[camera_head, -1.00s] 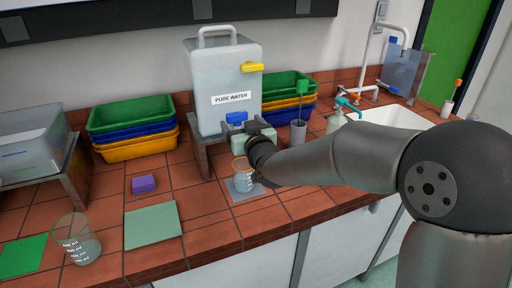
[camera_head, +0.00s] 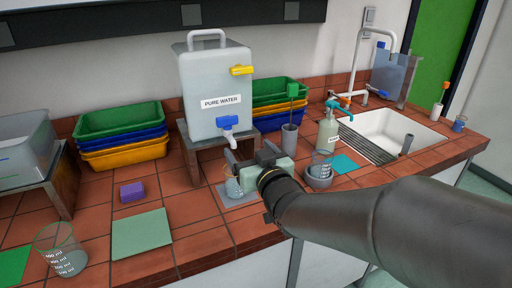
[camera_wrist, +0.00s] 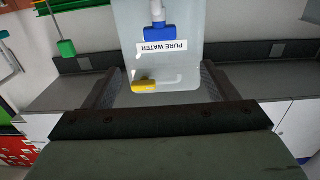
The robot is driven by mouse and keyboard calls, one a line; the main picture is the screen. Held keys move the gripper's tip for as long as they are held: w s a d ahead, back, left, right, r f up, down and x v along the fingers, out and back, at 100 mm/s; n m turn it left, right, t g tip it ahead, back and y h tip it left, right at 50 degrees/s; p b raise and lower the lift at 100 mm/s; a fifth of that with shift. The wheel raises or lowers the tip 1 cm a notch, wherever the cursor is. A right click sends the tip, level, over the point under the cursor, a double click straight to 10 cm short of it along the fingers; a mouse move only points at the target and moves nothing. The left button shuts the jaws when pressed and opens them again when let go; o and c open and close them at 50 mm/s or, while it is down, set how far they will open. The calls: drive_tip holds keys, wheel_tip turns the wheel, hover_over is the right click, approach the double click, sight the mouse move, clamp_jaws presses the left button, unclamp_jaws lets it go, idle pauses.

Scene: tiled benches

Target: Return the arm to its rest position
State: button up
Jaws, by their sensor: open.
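My gripper (camera_head: 247,156) is open in front of the pure-water tank (camera_head: 216,85), with its fingers pointing toward the stand and tap. In the wrist view my gripper (camera_wrist: 161,76) has its two fingers wide apart with nothing held; the tank (camera_wrist: 184,18) shows beyond them, upside down. A glass beaker (camera_head: 233,187) stands on a grey mat (camera_head: 238,201) below the tap (camera_head: 229,124). The gripper partly overlaps this beaker in the head view; I cannot tell the exact gap. My arm reaches in from the lower right.
Stacked trays (camera_head: 120,120) stand at the left. A purple block (camera_head: 132,192), a pale green mat (camera_head: 141,234) and another beaker (camera_head: 62,252) lie on the left tiles. A dispenser bottle (camera_head: 327,132), a beaker in a grey holder (camera_head: 319,178) and the sink (camera_head: 378,133) are at the right.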

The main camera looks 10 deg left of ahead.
drive_tip(key=s+d+f+m+g+h, duration=0.25)
drive_tip(key=d+f+h, duration=0.2)
drive_tip(key=d, duration=0.35)
drive_tip(key=s+d+f+m+g+h, duration=0.1)
drive_tip(key=d+f+g+h, duration=0.2)
drive_tip(key=d+f, duration=0.35)
drive_tip(key=s+d+f+m+g+h, duration=0.1)
drive_tip(key=s+d+f+g, duration=0.1)
drive_tip(key=s, duration=0.4)
drive_tip(key=s+d+f+m+g, duration=0.1)
drive_tip(key=s+d+g, duration=0.3)
drive_tip(key=s+d, duration=0.2)
drive_tip(key=s+d+f+m+g+h, duration=0.1)
drive_tip(key=s+d+f+g, duration=0.1)
drive_tip(key=s, duration=0.5)
drive_tip(key=shift+s+d+f+g+h+p, duration=0.15)
drive_tip(key=shift+d+f+g+h+p, duration=0.25)
drive_tip(key=shift+d, duration=0.75)
drive_tip(key=shift+r, duration=0.1)
